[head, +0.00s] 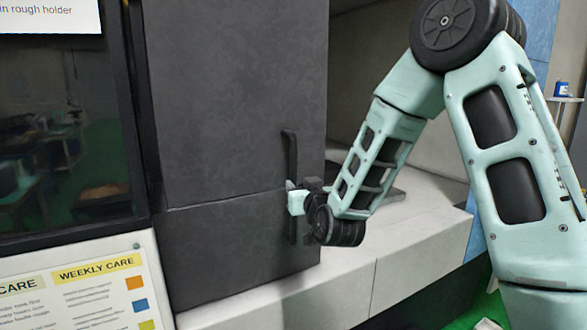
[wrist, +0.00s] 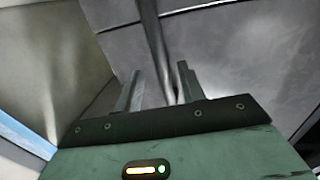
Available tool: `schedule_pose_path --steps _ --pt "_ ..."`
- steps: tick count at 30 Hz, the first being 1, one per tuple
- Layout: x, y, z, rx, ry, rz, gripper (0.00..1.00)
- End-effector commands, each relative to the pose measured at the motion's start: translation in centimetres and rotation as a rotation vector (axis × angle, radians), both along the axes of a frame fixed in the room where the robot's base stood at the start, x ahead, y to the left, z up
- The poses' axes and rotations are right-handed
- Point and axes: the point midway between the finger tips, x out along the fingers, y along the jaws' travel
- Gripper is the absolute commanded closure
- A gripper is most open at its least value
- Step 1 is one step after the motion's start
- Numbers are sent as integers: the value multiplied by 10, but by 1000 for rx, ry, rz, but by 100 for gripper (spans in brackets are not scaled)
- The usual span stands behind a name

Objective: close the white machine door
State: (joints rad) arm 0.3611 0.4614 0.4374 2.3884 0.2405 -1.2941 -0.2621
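The machine door (head: 235,120) looks dark grey, not white, in the head view. A black upright bar handle (head: 291,165) sits near its right edge. To the right of the door the machine's bay is open. My gripper (head: 293,192) is at the handle's lower half, partly hidden by my wrist. In the wrist view my gripper (wrist: 160,70) has its two fingers apart, and the dark handle (wrist: 154,40) runs down into the gap between them. The door's grey face (wrist: 230,55) fills the right side. I cannot tell whether either finger touches the handle.
A pale ledge (head: 420,235) runs below the door and bay. A dark window (head: 65,130) and a weekly care sign (head: 95,290) are at the left. A small blue container (head: 563,89) stands on a shelf at the far right.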

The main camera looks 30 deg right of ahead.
Motion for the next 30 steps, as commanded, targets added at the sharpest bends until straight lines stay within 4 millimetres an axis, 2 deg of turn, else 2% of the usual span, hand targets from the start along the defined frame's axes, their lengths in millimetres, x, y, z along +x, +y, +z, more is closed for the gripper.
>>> schedule_pose_path --steps 3,9,15,23,24,27,28,30 --pt "24 -5 4 3 0 -1 60" --pt "53 -11 3 2 1 -1 60" --pt "65 -13 1 0 1 0 60" --pt "66 -14 0 0 0 0 60" --pt "66 -14 0 0 0 0 66" --pt "66 -14 0 0 0 0 94" --pt "66 -14 0 0 0 0 100" --pt "66 -14 0 0 0 0 100"
